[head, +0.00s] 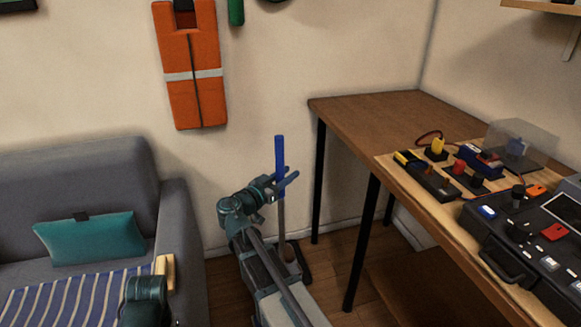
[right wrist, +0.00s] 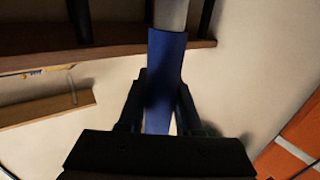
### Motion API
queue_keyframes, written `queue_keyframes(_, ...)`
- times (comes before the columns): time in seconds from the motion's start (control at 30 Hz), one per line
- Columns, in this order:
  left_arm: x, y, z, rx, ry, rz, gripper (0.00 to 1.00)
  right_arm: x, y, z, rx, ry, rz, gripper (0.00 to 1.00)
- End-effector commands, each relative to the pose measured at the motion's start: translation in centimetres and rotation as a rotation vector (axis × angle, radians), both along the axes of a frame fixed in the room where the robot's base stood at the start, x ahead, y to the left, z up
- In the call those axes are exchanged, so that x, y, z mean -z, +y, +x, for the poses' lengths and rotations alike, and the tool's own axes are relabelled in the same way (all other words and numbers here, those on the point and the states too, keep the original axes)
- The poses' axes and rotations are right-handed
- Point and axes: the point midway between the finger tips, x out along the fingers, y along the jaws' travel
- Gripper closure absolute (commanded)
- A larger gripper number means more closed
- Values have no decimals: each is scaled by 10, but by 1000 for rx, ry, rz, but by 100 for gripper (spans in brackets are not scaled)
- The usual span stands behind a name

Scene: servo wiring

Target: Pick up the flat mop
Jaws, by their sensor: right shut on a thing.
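The flat mop stands upright on the floor beside the wooden table, with a blue grip (head: 280,150) on top of a grey pole (head: 281,215). A dark flat shape at its foot, partly hidden behind my right arm, looks like the mop head. My right gripper (head: 287,183) is shut on the lower part of the blue grip. In the right wrist view the blue grip (right wrist: 165,55) runs between the two fingers (right wrist: 160,105), with the grey pole beyond it.
The wooden table (head: 365,112) stands right of the mop, with a black leg near it. A board with wired parts and a black case (head: 500,258) lie on it. A grey sofa (head: 85,170) with a teal cushion (head: 90,240) is at left. An orange vest (head: 190,95) hangs on the wall.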

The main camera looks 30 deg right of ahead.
Motion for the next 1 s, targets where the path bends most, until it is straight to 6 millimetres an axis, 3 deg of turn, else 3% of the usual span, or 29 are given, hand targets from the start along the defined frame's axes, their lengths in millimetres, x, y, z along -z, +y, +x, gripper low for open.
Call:
queue_keyframes(0.1, -4, 0, 0, 0, 0, -1, 50, -4, 20, -25, -3, 0, -2, 100)
queue_keyframes(0.4, -8, 0, 0, 0, 0, -1, 50, -8, 50, -55, -1, -1, -2, 100)
queue_keyframes(0.9, -8, 0, 0, 0, 1, -2, 50, -9, 58, -62, 0, -1, -2, 100)
queue_keyframes(0.93, -8, 0, 0, 0, 1, -2, 50, -9, 58, -62, 0, -1, -2, 70)
queue_keyframes(1.0, -8, 0, 0, 0, 1, -2, 50, -9, 58, -62, 0, -1, -2, 83)
